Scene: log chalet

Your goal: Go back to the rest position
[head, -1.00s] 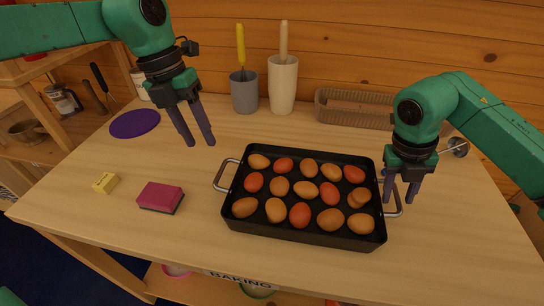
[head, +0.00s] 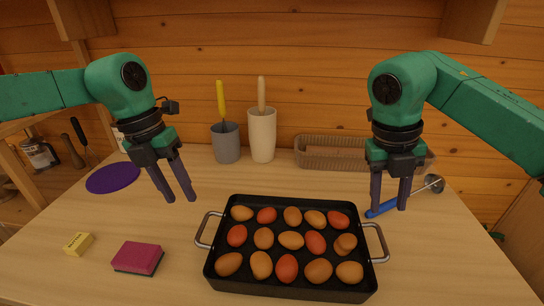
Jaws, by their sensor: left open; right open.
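My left gripper (head: 178,196) is open and empty, above the table to the left of the black tray. My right gripper (head: 389,207) is open, with nothing seen held between its fingers. It hangs above the table past the tray's right back corner, in front of a blue-handled ladle (head: 381,209) that its fingers partly hide. The black tray (head: 290,201) stands on the wooden table (head: 130,213) with two metal side handles and several brown and reddish eggs (head: 291,240) in rows. Both grippers are apart from the tray.
A pink sponge (head: 138,257) and a yellow block (head: 78,243) lie at the front left. A purple disc (head: 113,177) lies further back. A grey cup (head: 226,144), a cream holder (head: 262,136) and a wicker basket (head: 335,151) stand along the wooden wall.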

